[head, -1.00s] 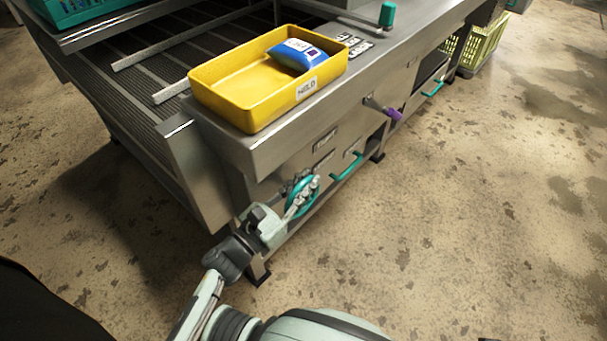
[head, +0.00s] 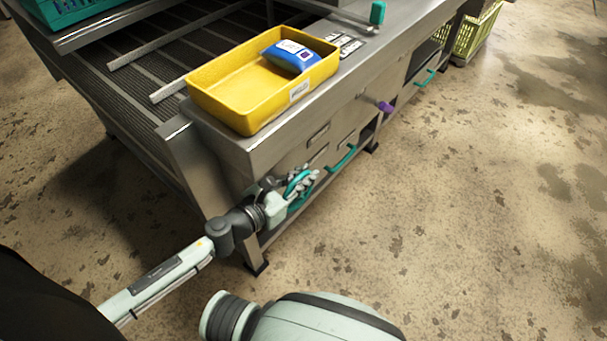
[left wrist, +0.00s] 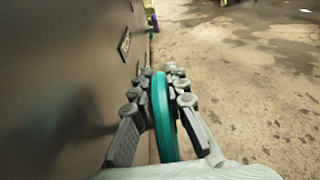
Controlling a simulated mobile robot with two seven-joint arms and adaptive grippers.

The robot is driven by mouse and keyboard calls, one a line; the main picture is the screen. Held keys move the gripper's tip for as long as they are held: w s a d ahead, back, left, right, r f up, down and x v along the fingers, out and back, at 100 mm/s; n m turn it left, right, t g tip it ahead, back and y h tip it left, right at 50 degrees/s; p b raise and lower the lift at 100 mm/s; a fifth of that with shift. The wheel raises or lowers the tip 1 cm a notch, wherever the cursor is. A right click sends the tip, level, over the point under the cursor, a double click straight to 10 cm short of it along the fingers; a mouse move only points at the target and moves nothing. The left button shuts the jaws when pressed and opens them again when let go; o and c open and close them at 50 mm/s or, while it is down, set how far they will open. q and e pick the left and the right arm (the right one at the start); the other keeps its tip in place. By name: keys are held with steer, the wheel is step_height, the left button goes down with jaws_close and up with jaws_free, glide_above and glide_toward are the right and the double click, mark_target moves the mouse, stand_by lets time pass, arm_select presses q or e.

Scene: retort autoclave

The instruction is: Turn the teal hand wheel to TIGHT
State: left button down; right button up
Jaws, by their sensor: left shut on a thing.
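The teal hand wheel (head: 298,183) sits on the front face of the steel bench, low and near its left end. My left gripper (head: 303,181) is at the wheel and partly covers it. In the left wrist view the wheel's teal rim (left wrist: 162,115) runs between the two fingers of my left gripper (left wrist: 168,90), which are shut on it. A dark label plate shows on the panel in the left wrist view (left wrist: 125,44); its words cannot be read. My right gripper is not in view.
A yellow tray (head: 216,107) with a blue packet (head: 291,57) stands on the bench top. A teal handle (head: 342,159), a purple-tipped lever (head: 385,107) and another teal handle (head: 425,77) stick out of the bench front. The floor at right is clear.

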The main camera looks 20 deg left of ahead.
arm_select(q)
steer(key=shift+s+d+f, duration=0.15)
steer(key=shift+d+f, duration=0.05)
steer(key=shift+d, duration=0.05)
stand_by(0.3)
steer(key=c, duration=1.6)
jaws_free()
steer(key=shift+c, duration=0.2)
steer(key=shift+o, duration=0.4)
steer(key=shift+a+r, duration=0.1)
steer(key=v, duration=1.1)
steer(key=shift+s+a+r, duration=0.15)
steer(key=shift+s+r, duration=0.05)
steer(key=shift+s, duration=0.1)
